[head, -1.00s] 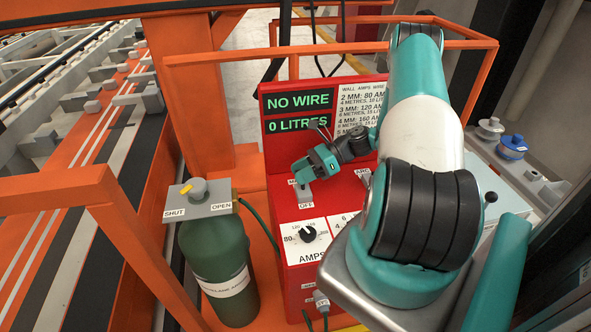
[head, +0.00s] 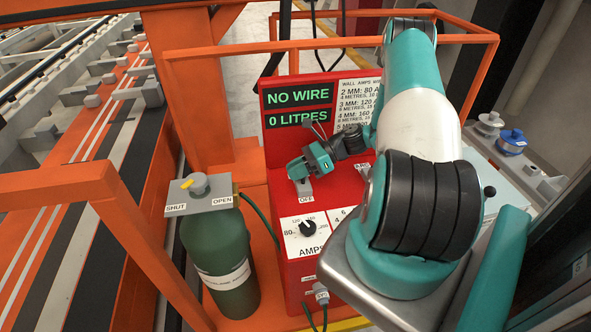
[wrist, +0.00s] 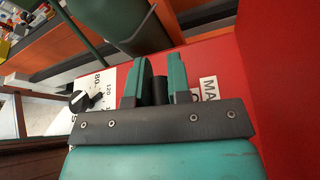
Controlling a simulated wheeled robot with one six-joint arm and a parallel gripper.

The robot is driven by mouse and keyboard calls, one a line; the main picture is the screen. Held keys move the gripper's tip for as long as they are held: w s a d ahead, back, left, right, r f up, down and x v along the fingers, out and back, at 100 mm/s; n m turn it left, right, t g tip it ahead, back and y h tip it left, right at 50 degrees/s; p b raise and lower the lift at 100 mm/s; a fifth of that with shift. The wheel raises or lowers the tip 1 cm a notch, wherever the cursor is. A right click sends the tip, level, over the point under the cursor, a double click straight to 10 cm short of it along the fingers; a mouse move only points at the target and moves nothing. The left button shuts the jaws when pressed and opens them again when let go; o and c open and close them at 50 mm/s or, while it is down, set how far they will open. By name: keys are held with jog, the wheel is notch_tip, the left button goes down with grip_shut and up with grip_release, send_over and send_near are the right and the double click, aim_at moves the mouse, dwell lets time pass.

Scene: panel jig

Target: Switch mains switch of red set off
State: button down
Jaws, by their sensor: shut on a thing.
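The red set (head: 274,205) stands in the middle of the head view, with a display reading NO WIRE and 0 LITRES. Its mains switch sits on a grey plate (head: 305,190) with an OFF label below; the lever is mostly hidden by my gripper (head: 298,171). My gripper is lowered over the plate from the right. In the wrist view, my gripper (wrist: 159,82) has its two green fingers closed around a dark upright piece (wrist: 160,88), which looks like the switch lever. Part of a label reading MA (wrist: 209,87) shows beside it.
The AMPS dial (head: 308,231) is just in front of the switch. A green gas cylinder (head: 226,260) with a SHUT/OPEN valve stands to the left. Orange rails (head: 330,45) surround the set. Wire spools (head: 512,142) sit at the right.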

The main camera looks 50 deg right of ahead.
aim_at(299, 190)
jog(key=n, duration=0.1)
jog(key=s+n+t+h, duration=0.1)
jog(key=shift+s+a+r+n+t+b, duration=0.2)
jog(key=shift+a+n+t+b, duration=0.1)
jog(key=shift+a+b, duration=0.1)
jog(key=n+b, duration=0.1)
jog(key=s+a+n+t+h+b, duration=0.1)
jog(key=n+t+b, duration=0.1)
jog(key=n, duration=0.1)
jog(key=shift+s+a+f+h, duration=0.2)
jog(key=shift+s+h, duration=0.1)
jog(key=shift+s, duration=0.1)
jog(key=shift+t, duration=0.3)
jog(key=c, duration=1.1)
grip_release()
jog(key=shift+a, duration=0.1)
jog(key=shift+o, duration=0.2)
jog(key=b+v, duration=0.4)
jog(key=v, duration=1.3)
jog(key=shift+s+r+n, duration=0.1)
jog(key=shift+n, duration=0.2)
